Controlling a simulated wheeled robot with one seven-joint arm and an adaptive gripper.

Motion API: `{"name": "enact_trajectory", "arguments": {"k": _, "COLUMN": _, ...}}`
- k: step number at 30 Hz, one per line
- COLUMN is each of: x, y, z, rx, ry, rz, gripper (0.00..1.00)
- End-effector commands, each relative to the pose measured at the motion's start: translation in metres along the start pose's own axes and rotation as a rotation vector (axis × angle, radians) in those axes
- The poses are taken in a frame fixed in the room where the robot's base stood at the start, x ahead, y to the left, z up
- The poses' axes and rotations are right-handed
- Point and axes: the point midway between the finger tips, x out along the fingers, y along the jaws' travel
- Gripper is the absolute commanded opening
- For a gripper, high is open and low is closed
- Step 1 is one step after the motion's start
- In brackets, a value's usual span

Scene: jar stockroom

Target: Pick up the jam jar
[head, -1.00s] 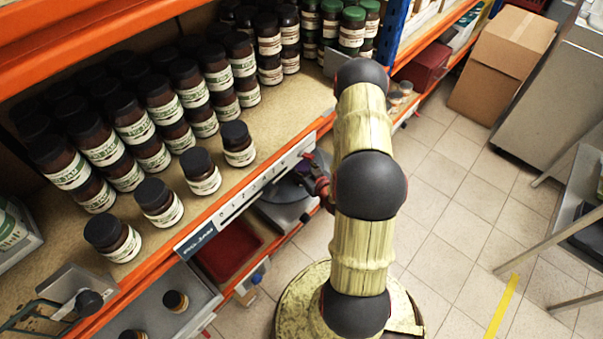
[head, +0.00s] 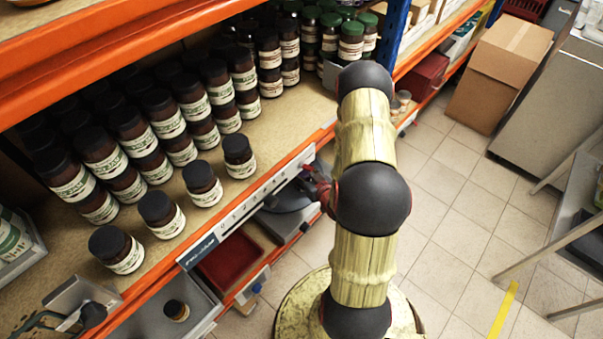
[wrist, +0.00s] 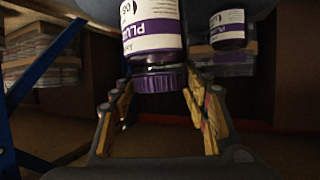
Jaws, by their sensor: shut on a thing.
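In the wrist view, a jam jar with a purple lid (wrist: 160,79) and a white label reading "PLU…" shows upside down in the picture. Its lid end is between the two fingers of my gripper (wrist: 156,92), which is shut on it. The far end of the jar is cut off by the top of the picture. In the head view my gripper and this jar are hidden by the shelf and my arm.
A second purple-labelled jar (wrist: 228,29) stands close to the right in the wrist view. A blue post (wrist: 45,75) is at left. In the head view, dark-lidded jars (head: 130,135) crowd the orange-edged shelf (head: 255,195); a cardboard box (head: 500,70) stands on the floor.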

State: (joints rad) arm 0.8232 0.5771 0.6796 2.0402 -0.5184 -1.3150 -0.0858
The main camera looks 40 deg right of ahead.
Motion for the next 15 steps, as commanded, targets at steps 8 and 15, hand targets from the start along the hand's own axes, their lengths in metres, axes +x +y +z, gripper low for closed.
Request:
{"name": "enact_trajectory", "arguments": {"k": 8, "x": -0.071, "y": -0.014, "z": -0.035, "rx": 0.003, "ry": -0.003, "rz": 0.001, "gripper": 0.00}}
{"name": "enact_trajectory", "arguments": {"k": 15, "x": -0.122, "y": -0.027, "z": -0.035, "rx": 0.003, "ry": -0.002, "rz": 0.002, "gripper": 0.00}}
